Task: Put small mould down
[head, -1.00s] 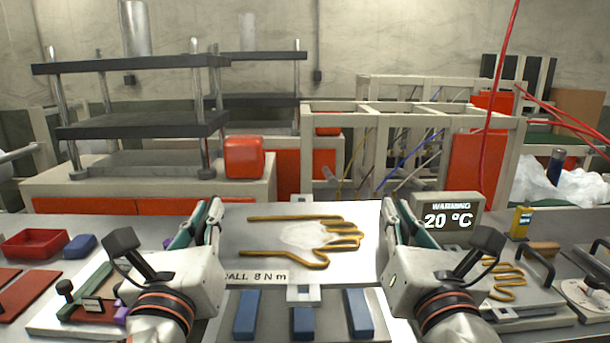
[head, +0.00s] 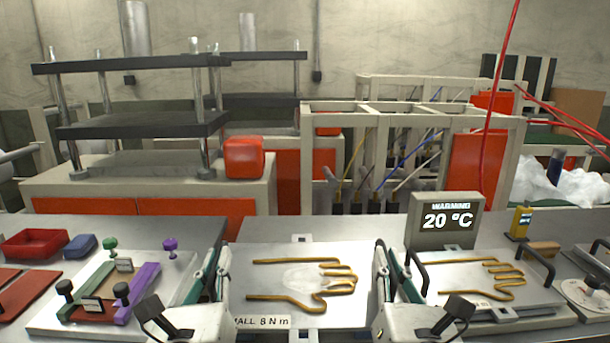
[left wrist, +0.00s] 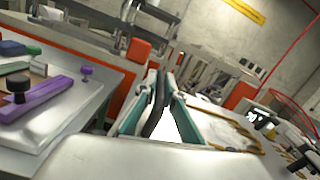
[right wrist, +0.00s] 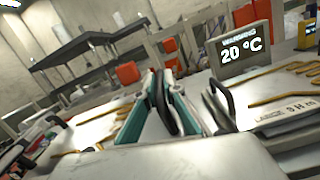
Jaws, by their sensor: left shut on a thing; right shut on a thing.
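The small mould (head: 250,280), a pale metal plate with a gold hand outline and a label ending in "ALL 8 N m", is level in front of me in the head view. My left gripper (head: 212,265) is at its left side, shut on a black handle (left wrist: 158,110) seen in the left wrist view. My right gripper (head: 390,265) is at its right side, shut on another black handle (right wrist: 162,100) seen in the right wrist view. The plate hides the bench area below it. I cannot tell whether its underside touches anything.
The large mould (head: 440,272), with black handles, lies close to the right of my right gripper. The warming display (head: 446,222) reading 20 °C stands behind it. At left is a board (head: 180,265) with green and purple clamps. A red tray (head: 35,244) is further left.

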